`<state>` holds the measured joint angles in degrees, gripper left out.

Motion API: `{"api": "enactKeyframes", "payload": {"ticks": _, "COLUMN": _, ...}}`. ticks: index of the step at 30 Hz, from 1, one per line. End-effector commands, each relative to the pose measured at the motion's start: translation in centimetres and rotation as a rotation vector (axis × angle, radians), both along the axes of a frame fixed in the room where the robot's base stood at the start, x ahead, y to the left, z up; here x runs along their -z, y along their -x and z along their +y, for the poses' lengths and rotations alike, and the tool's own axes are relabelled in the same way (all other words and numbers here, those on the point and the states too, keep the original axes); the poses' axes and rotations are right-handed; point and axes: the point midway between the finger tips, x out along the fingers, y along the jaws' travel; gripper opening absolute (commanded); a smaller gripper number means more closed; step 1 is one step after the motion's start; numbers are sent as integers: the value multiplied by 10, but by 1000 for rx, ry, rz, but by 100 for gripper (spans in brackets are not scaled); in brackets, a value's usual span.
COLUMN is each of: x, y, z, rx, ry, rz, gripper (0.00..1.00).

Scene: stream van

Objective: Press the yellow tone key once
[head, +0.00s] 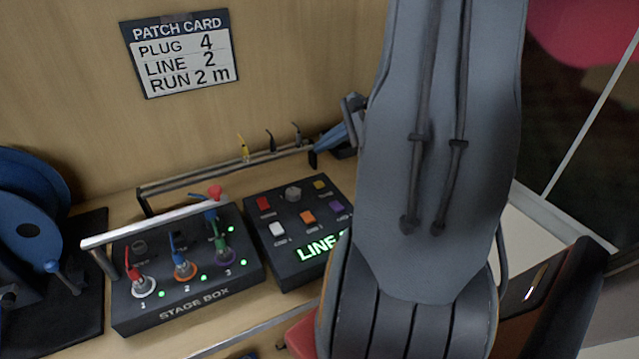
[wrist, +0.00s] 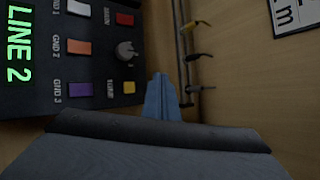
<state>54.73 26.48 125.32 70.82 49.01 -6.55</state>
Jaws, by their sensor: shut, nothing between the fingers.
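The yellow tone key (head: 319,185) is a small square key at the back right of a dark key box (head: 262,218). It also shows in the wrist view (wrist: 129,87), beside the label TONE. My gripper (head: 325,141) has blue fingers, shut and empty, beyond the back right corner of the box. In the wrist view my gripper (wrist: 158,78) is to the right of the yellow key, apart from it. The height of the fingertips over the desk is hard to tell. The box display (wrist: 19,48) reads LINE 2 in green.
Red (head: 264,203), white, orange and purple keys and a grey knob (head: 293,194) share the box. A rail with small hanging plugs (head: 245,148) runs behind. A stage box (head: 190,300) with cabled plugs stands left. A patch card (head: 180,55) is on the wall.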

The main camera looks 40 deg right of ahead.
Motion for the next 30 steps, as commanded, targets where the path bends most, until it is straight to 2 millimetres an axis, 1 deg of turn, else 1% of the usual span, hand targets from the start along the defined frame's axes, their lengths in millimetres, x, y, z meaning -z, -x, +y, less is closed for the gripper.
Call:
{"api": "enactKeyframes", "payload": {"ticks": 6, "x": 2, "y": 0, "z": 0, "rx": -2, "ry": 0, "rz": 1, "gripper": 0}}
{"api": "enactKeyframes", "payload": {"ticks": 11, "x": 10, "y": 0, "z": 1, "rx": -2, "ry": 0, "rz": 1, "gripper": 0}}
{"api": "enactKeyframes", "payload": {"ticks": 17, "x": 31, "y": -1, "z": 1, "rx": -2, "ry": 0, "rz": 2, "gripper": 0}}
{"api": "enactKeyframes", "payload": {"ticks": 27, "x": 76, "y": -1, "z": 1, "rx": -2, "ry": 1, "rz": 3, "gripper": 0}}
{"api": "enactKeyframes", "payload": {"ticks": 30, "x": 84, "y": -1, "z": 1, "rx": -2, "ry": 2, "rz": 2, "gripper": 0}}
